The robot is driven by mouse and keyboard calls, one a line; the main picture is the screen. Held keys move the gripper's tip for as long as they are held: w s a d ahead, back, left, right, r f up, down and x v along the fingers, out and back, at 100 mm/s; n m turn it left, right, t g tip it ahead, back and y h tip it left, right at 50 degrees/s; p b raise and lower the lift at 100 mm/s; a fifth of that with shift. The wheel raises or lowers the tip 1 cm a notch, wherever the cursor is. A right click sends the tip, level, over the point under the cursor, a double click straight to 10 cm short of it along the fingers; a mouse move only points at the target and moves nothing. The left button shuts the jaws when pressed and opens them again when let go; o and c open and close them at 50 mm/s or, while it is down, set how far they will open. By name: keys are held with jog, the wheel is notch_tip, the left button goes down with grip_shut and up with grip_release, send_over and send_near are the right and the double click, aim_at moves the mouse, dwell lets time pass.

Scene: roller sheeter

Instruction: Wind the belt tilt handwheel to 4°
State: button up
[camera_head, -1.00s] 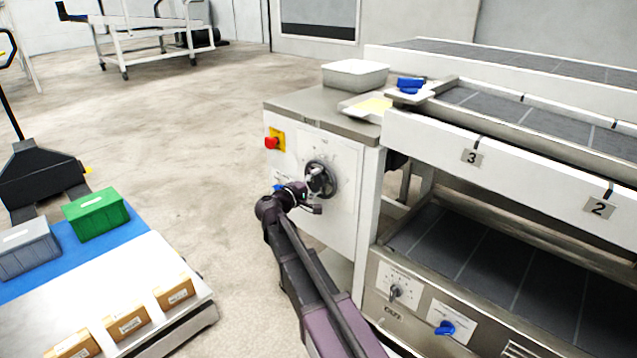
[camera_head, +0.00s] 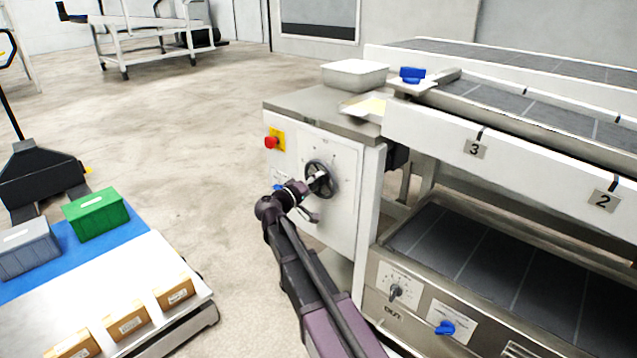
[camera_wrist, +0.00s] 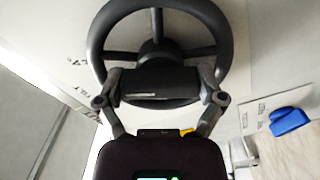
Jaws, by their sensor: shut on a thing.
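The dark, spoked handwheel (camera_head: 333,180) sits on the white front panel (camera_head: 343,215) of the machine's end cabinet, with dial marks around it. My gripper (camera_head: 314,183) reaches it from the lower left and is shut on the handwheel. In the wrist view the wheel's rim and spokes (camera_wrist: 98,42) fill the top, and my gripper (camera_wrist: 160,84) has a finger on each side of a dark part in front of the hub. Its lower rim is partly hidden. The dial figures are too small to read. The belt (camera_head: 530,112) slopes beside the cabinet.
A red stop button (camera_head: 271,142) on yellow is at the panel's upper left. A white tub (camera_head: 355,74) stands on the cabinet. A blue knob (camera_head: 444,328) is on the lower deck's front. A cart with a green bin (camera_head: 96,214) stands left, with bare floor between.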

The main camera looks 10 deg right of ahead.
jog(key=shift+a, duration=0.3)
jog(key=o, duration=0.8)
jog(key=shift+a, duration=0.1)
jog(key=shift+o, duration=0.2)
jog(key=shift+s, duration=0.15)
jog(key=v, duration=1.1)
jog(key=shift+s+a, duration=0.2)
jog(key=shift+a, duration=0.05)
